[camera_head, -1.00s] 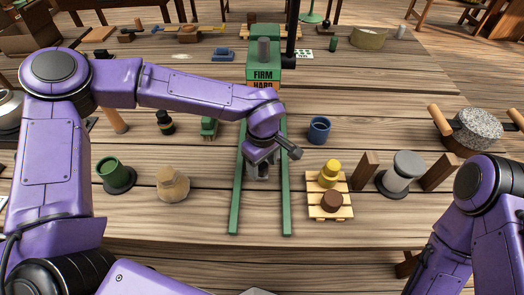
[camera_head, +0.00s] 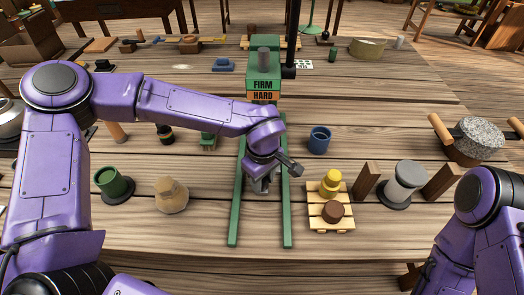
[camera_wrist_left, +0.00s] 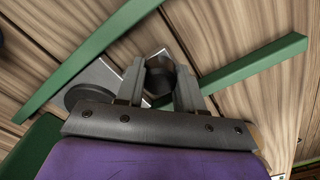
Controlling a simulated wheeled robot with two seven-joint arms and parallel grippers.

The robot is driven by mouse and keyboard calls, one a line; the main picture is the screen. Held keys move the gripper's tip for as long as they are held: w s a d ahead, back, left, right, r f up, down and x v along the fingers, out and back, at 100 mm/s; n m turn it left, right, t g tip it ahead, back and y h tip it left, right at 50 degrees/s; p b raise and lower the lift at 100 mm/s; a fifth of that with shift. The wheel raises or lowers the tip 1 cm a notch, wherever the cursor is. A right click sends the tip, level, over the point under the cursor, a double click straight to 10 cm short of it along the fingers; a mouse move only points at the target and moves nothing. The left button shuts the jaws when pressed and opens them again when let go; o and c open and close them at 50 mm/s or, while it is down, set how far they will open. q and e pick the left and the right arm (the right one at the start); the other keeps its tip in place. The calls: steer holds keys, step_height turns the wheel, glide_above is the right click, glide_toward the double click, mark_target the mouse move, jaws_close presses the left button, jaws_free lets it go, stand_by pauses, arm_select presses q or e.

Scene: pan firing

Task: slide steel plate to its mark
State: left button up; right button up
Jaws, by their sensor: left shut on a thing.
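My left gripper (camera_head: 262,186) is low between two green rails, about midway along them. In the left wrist view (camera_wrist_left: 160,85) its two fingers close on a dark round knob (camera_wrist_left: 160,72). The steel plate (camera_wrist_left: 102,72) shows there as a pale grey flat piece under and beside the gripper, between the green rails (camera_wrist_left: 250,68). In the head view the gripper and wrist hide most of the plate. I cannot make out its mark. My right arm is at the right edge; its gripper is out of view.
A green post marked FIRM and HARD (camera_head: 263,88) stands at the rails' far end. Right of the rails are a blue mug (camera_head: 319,140) and a small pallet (camera_head: 342,221) with weights. The rails' near end is clear.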

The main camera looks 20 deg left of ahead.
arm_select(q)
steer(key=shift+s+d+p, duration=0.25)
steer(key=shift+s+d, duration=0.15)
steer(key=shift+s, duration=1.05)
steer(key=shift+s+d+p, duration=0.3)
steer(key=shift+s+d, duration=0.1)
steer(key=shift+s, duration=1.05)
steer(key=shift+s+d+p, duration=0.25)
steer(key=shift+s+d, duration=0.15)
steer(key=shift+s, duration=1.05)
steer(key=shift+s+d+p, duration=0.15)
steer(key=shift+s+d, duration=0.15)
steer(key=shift+s, duration=0.75)
steer(key=shift+s+d+p, duration=0.1)
steer(key=shift+s+d, duration=0.2)
steer(key=shift+s, duration=0.8)
steer(key=shift+s+d+p, duration=0.15)
steer(key=shift+s+d, duration=0.15)
steer(key=shift+s, duration=0.75)
steer(key=o, duration=1.1)
steer(key=shift+o, duration=0.2)
